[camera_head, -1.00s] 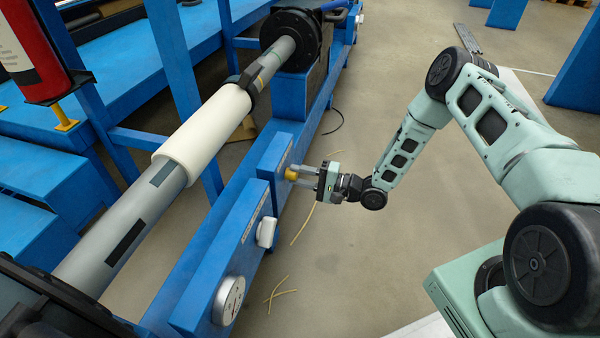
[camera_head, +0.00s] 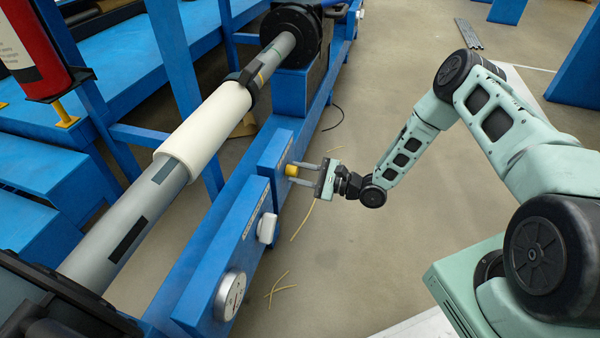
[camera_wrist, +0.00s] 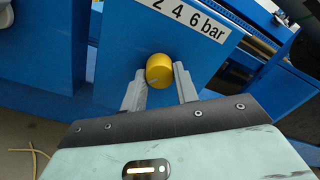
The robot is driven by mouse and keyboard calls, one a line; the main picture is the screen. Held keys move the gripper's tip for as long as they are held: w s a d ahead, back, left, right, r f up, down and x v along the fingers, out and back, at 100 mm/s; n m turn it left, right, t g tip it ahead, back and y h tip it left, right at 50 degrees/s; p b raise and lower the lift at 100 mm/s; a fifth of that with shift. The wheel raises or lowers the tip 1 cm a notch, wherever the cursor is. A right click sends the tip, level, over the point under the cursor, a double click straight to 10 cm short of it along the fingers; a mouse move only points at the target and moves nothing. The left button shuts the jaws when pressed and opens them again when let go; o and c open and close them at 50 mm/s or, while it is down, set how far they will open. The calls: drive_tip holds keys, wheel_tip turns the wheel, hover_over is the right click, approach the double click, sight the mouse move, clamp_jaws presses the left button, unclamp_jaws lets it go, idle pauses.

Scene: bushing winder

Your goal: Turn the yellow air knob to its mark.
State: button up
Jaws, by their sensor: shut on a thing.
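The yellow air knob (camera_head: 292,170) is a small round knob on the front of a blue panel. In the wrist view the yellow knob (camera_wrist: 159,70) sits below a white label (camera_wrist: 188,17) reading "2 4 6 bar". My gripper (camera_head: 299,171) reaches it from the right, and its grey fingers lie on either side of the knob. In the wrist view my gripper (camera_wrist: 159,80) is shut on it, one fingertip at each side. A short pale line shows faintly low on the knob's face. I cannot make out the target mark.
A white knob (camera_head: 267,228) and a round gauge (camera_head: 229,296) sit on the nearer blue panel (camera_head: 215,270). A grey shaft with a white sleeve (camera_head: 203,120) runs above the panels.

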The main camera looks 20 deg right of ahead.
drive_tip(key=shift+s+m, duration=0.1)
drive_tip(key=shift+m, duration=0.2)
drive_tip(key=o, duration=1)
drive_tip(key=p+v, duration=0.4)
drive_tip(key=v, duration=1.3)
drive_tip(key=shift+s+d, duration=0.1)
drive_tip(key=shift+d, duration=0.1)
